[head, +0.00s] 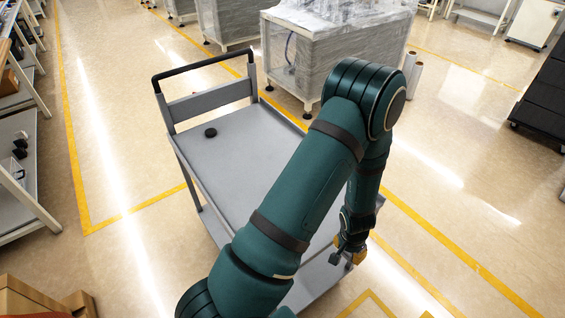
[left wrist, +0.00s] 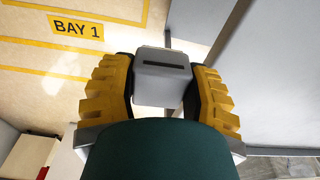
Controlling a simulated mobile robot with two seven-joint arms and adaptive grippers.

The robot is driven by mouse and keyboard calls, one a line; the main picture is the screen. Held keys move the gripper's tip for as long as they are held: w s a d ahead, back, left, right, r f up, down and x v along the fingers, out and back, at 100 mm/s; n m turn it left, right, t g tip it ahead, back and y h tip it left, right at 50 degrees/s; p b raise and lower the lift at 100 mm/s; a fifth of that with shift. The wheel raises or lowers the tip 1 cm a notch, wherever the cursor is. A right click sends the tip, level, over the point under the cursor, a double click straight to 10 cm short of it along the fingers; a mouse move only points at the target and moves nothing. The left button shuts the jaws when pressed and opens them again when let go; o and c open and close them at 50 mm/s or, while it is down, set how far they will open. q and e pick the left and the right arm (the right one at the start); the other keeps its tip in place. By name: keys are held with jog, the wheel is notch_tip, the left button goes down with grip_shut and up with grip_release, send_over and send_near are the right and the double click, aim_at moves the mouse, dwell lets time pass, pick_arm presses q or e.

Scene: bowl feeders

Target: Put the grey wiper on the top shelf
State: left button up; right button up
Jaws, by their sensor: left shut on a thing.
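The grey wiper (left wrist: 162,82) is a pale grey block with a dark slot in its face. In the left wrist view it sits between the yellow fingers of my left gripper (left wrist: 163,95), which is shut on it. In the head view my left gripper (head: 347,254) hangs at the near right side of the grey trolley, lower than its top shelf (head: 245,155); the wiper is hard to make out there. My arm hides much of the trolley's middle. My right gripper is in neither view.
A small black round object (head: 210,132) lies on the top shelf's far left; the surface around it is bare. The trolley has a dark handle (head: 205,66) at its far end and a lower shelf (head: 318,277). A wrapped machine (head: 335,55) stands beyond. Racks (head: 20,170) stand left.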

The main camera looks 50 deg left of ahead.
pick_arm(q)
jog(key=w+a+r, duration=0.1)
jog(key=a, duration=0.1)
jog(key=w+a+r, duration=0.1)
jog(key=a+r, duration=0.1)
jog(key=a, duration=0.1)
jog(key=w+a+r, duration=0.1)
jog(key=a, duration=0.1)
jog(key=shift+w+a+r+b, duration=0.15)
jog(key=shift+a+b, duration=0.2)
jog(key=shift+b, duration=0.05)
jog(key=s+a+r, duration=0.2)
jog(key=a+r, duration=0.3)
jog(key=a, duration=0.5)
jog(key=shift+m, duration=0.4)
notch_tip(320, 180, down, 9)
jog(key=b, duration=0.3)
jog(key=shift+w+f+b, duration=0.1)
jog(key=shift+f+b, duration=0.1)
jog(key=shift+b, duration=0.2)
jog(key=shift+f, duration=0.15)
jog(key=o, duration=1.1)
jog(key=shift+o, duration=0.2)
